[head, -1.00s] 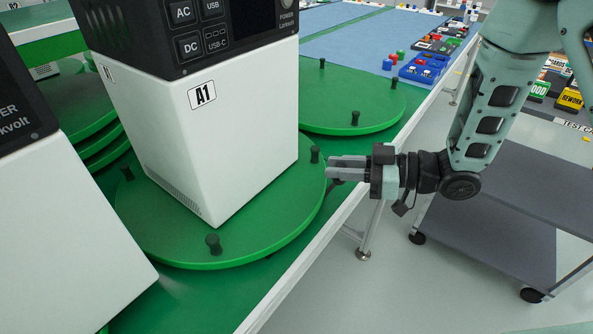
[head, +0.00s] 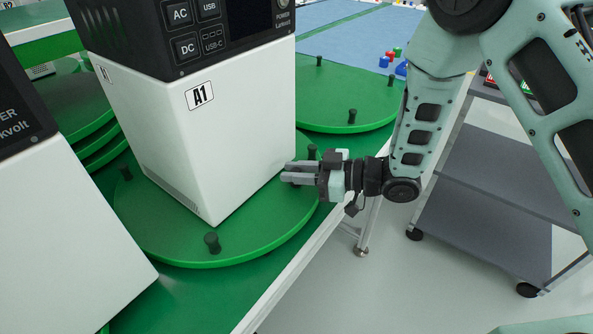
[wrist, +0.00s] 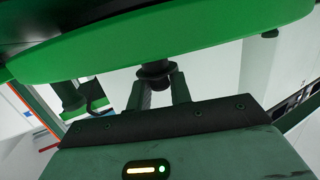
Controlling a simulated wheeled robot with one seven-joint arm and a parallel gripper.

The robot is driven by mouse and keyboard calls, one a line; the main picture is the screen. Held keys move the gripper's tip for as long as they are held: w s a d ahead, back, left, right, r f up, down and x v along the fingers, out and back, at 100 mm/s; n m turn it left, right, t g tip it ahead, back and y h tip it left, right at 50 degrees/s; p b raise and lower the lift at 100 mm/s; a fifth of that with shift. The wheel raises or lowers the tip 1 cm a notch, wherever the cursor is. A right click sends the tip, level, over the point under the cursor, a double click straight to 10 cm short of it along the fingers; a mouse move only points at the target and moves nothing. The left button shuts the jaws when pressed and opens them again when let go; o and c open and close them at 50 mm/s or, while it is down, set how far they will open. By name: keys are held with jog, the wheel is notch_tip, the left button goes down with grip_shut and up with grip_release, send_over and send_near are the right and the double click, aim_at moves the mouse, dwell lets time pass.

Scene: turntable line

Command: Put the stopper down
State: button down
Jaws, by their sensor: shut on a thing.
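The stopper (wrist: 155,72) is a small dark piece between the two fingers in the wrist view. In the head view the fingers hide most of it. My gripper (head: 286,173) is shut on it, over the right rim of the green turntable (head: 250,245), close to the lower right edge of the white power unit marked A1 (head: 240,135). In the wrist view my gripper (wrist: 158,92) is close to a green disc edge (wrist: 200,38). I cannot tell whether the stopper touches the turntable.
Dark pegs stand on the turntable, one at the front (head: 212,243) and one just behind my gripper (head: 312,152). A second white unit (head: 60,230) stands at the left. Another green turntable (head: 350,100) lies behind. A grey cart (head: 480,210) stands at the right.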

jog(key=shift+f, duration=0.15)
jog(key=c, duration=1.3)
grip_release()
